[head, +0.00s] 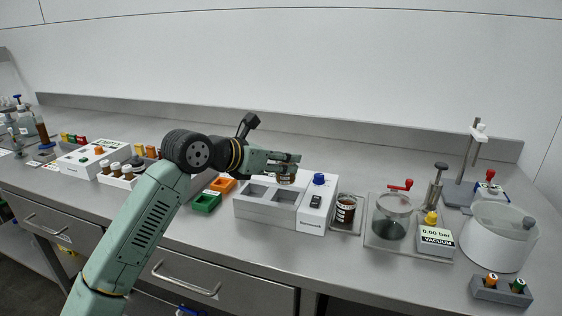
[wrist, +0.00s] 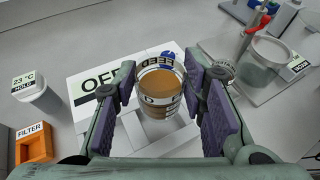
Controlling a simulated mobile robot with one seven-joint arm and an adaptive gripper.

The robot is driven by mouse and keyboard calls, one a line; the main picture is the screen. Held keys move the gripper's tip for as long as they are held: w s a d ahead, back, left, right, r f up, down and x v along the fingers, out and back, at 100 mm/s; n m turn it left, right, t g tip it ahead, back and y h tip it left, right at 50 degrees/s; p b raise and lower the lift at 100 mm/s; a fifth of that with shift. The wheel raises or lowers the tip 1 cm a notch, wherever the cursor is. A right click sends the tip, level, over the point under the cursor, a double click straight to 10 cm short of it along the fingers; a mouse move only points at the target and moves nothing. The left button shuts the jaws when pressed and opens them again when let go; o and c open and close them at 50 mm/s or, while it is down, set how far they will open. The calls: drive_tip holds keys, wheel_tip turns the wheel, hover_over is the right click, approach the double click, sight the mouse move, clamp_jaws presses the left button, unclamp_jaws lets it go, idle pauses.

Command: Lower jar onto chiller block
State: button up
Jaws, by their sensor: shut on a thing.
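My gripper (head: 291,163) is shut on a jar (wrist: 161,88) of amber liquid with a white FEED label. In the wrist view the jar is between the two purple finger pads (wrist: 160,97). In the head view the small jar (head: 287,179) hangs under the fingers, over a pale grey block (head: 262,213) with recesses in its top. A white unit with a blue knob (head: 319,179) adjoins the block's right side; an OFF label (wrist: 98,83) shows there in the wrist view. I cannot tell which part is the chiller block. The jar's base and its gap to the block are unclear.
A dark jar (head: 345,209) stands close right of the block. A glass vacuum chamber (head: 392,216) and a white round device (head: 499,237) are farther right. Green (head: 206,201) and orange (head: 222,184) trays lie left. Bare counter lies in front.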

sight(279, 184)
drive_tip(key=shift+f+b, duration=3.25)
drive_tip(key=shift+f, duration=0.1)
drive_tip(key=o, duration=1.4)
drive_tip(key=v, duration=1.2)
